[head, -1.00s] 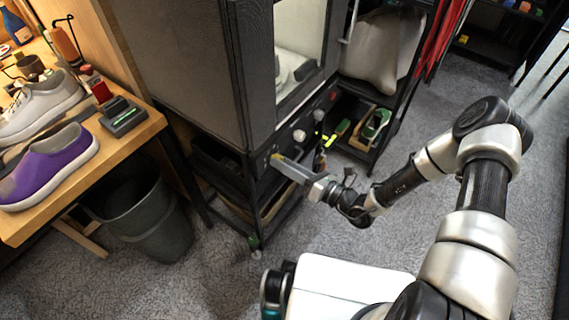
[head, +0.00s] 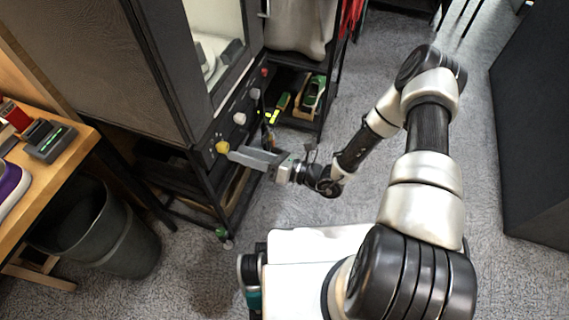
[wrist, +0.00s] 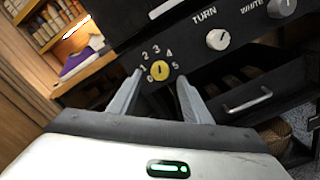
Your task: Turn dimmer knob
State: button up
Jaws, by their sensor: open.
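The yellow dimmer knob (wrist: 158,71) sits on a black control panel, with the digits 0 to 5 printed around it. It also shows in the head view (head: 222,147), at the lower left of the panel. My gripper (wrist: 158,82) is open, with one finger on each side of the knob in the wrist view. In the head view my gripper (head: 232,152) has its fingertips close to the knob. I cannot tell whether the fingers touch it.
A white knob (wrist: 218,40) labelled TURN and another white knob (wrist: 282,8) labelled WHITE are on the same panel. A drawer handle (wrist: 248,101) lies below. A grey bin (head: 95,235) and a wooden table (head: 75,150) stand to the left.

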jog(key=p+v, duration=0.1)
jog(key=v, duration=1.2)
jog(key=shift+d, duration=0.2)
jog(key=s+d+r+n+g+h, duration=0.1)
jog(key=s+d+r+n+h, duration=0.2)
jog(key=r+n+h, duration=0.55)
jog(key=s+d+r+n+h, duration=0.35)
jog(key=r+n, duration=0.85)
jog(key=r, duration=0.4)
jog(key=s+d+r+n+g+h, duration=0.1)
jog(key=s+d+r+n+h, duration=0.35)
jog(key=r+n, duration=0.65)
notch_tip(320, 180, up, 22)
jog(key=m+p, duration=0.1)
jog(key=p, duration=1.9)
jog(key=shift+w+a+f+t, duration=0.25)
jog(key=shift+w+t, duration=0.05)
